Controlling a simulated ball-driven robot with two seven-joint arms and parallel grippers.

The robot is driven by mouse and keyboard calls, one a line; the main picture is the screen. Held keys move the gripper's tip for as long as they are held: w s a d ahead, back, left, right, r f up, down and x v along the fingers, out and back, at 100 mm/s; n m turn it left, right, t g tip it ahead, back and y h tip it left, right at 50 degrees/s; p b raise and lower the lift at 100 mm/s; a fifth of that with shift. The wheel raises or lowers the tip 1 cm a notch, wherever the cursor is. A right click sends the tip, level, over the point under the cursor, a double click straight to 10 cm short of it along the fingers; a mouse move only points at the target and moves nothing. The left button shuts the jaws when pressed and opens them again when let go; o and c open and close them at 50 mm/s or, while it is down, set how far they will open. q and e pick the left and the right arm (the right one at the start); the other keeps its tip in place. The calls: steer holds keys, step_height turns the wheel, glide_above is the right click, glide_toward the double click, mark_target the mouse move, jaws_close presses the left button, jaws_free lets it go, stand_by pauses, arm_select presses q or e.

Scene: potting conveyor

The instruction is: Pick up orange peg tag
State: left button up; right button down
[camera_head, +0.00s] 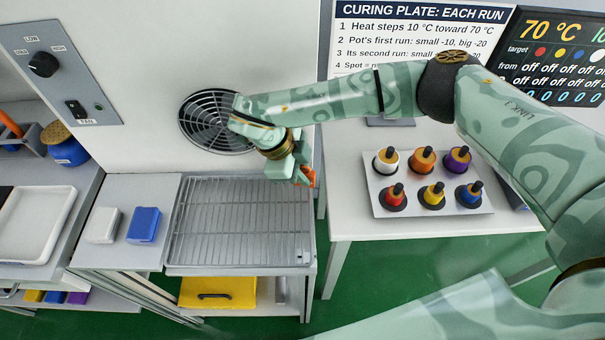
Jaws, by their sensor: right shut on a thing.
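My right gripper (300,176) hangs over the right back part of the wire rack, in front of the wall. It is shut on a small orange thing, which looks like the orange peg tag (312,178). Only a sliver of the tag shows beside the fingers; the rest is hidden by them. The gap between the tag and the rack is hard to judge. My left gripper is not in view.
The wire rack (215,267) is bare, below a round vent (205,125). White (103,225) and blue (144,225) blocks stand left of it. A tray (390,211) of several coloured bottles stands on the right table. A yellow drawer (235,290) is below the rack.

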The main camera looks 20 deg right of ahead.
steer(key=s+a+r+p, duration=0.2)
steer(key=s+a+r, duration=0.7)
steer(key=r, duration=0.3)
steer(key=shift+s+a, duration=0.3)
steer(key=shift+a, duration=0.4)
